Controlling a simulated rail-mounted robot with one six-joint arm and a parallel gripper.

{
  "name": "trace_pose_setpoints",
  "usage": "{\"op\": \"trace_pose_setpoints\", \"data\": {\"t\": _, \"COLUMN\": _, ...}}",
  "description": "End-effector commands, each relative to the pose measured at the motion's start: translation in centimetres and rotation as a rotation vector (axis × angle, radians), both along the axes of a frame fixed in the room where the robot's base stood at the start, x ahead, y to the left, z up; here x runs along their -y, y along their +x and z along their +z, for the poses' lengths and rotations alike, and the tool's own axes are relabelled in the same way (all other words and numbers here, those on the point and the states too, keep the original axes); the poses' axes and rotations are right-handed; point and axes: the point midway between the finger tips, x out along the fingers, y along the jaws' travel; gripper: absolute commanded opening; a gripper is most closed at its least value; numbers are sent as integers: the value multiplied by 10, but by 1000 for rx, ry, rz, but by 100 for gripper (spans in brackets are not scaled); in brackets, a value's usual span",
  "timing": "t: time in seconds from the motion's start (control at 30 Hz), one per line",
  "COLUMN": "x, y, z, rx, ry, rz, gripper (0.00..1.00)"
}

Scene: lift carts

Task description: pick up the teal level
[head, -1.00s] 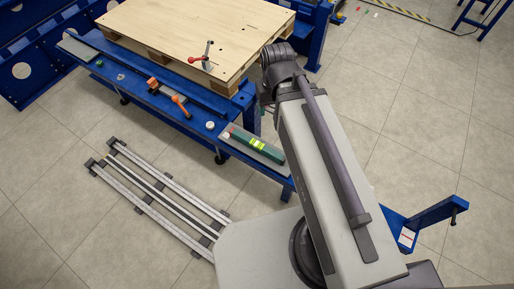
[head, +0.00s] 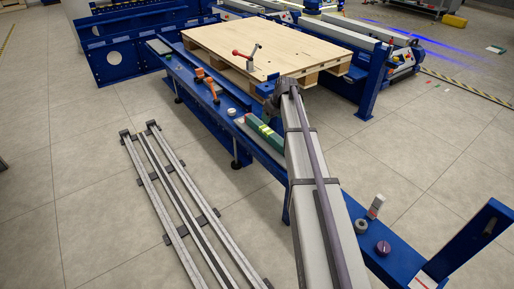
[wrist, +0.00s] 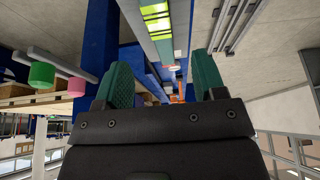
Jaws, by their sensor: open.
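The teal level (head: 264,131) lies on the blue beam of the lift cart, with yellow-green vials showing. The arm partly hides its near end in the head view. In the wrist view, the level with its bright vials (wrist: 155,12) shows at the top, beyond and above the fingers. My gripper (wrist: 163,64) is open, with two green-padded fingers and nothing between them. The level appears apart from the fingers. In the head view the gripper itself is hidden behind my arm.
A wooden pallet (head: 270,47) with a red-handled clamp (head: 247,53) stands behind the beam (head: 213,107). An orange tool (head: 207,84) and a white puck (head: 231,112) lie on the beam. Metal rails (head: 177,187) lie on the floor at left.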

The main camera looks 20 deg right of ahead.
Motion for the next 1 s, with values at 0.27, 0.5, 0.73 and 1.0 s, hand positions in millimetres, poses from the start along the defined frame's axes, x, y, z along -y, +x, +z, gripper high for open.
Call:
{"op": "trace_pose_setpoints", "data": {"t": 0.27, "x": -3, "y": 11, "z": -37, "rx": -2, "ry": -1, "rz": 3, "gripper": 64}}
{"op": "trace_pose_setpoints", "data": {"t": 0.5, "x": -6, "y": 20, "z": -55, "rx": -3, "ry": 0, "rz": 1, "gripper": 64}}
{"op": "trace_pose_setpoints", "data": {"t": 0.73, "x": -7, "y": 30, "z": -89, "rx": -3, "ry": -1, "rz": 2, "gripper": 64}}
{"op": "trace_pose_setpoints", "data": {"t": 1.0, "x": -9, "y": 38, "z": -101, "rx": -1, "ry": -1, "rz": 2, "gripper": 64}}
